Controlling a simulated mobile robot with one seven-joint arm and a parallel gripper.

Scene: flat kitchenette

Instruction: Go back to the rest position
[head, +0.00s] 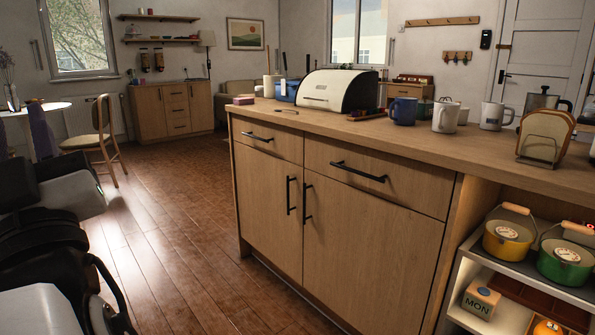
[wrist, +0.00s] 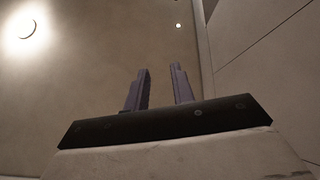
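My gripper (wrist: 160,70) shows in the wrist view with two purple-grey fingers standing apart and nothing between them. The fingers point up, with the pale ceiling and a wall behind them. In the head view my gripper (head: 20,125) is at the left edge, its purple fingers upright in front of the white table. My folded white and black arm links fill the lower left of the head view. The gripper touches nothing that I can see.
A wooden counter (head: 340,255) runs across the right, bearing a bread box (head: 338,90), a blue mug (head: 403,111) and a toast rack (head: 545,137). Pots stand on the shelf at lower right. A chair (head: 98,135) and white table (head: 62,107) are at left. Open wood floor (head: 165,215) lies between.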

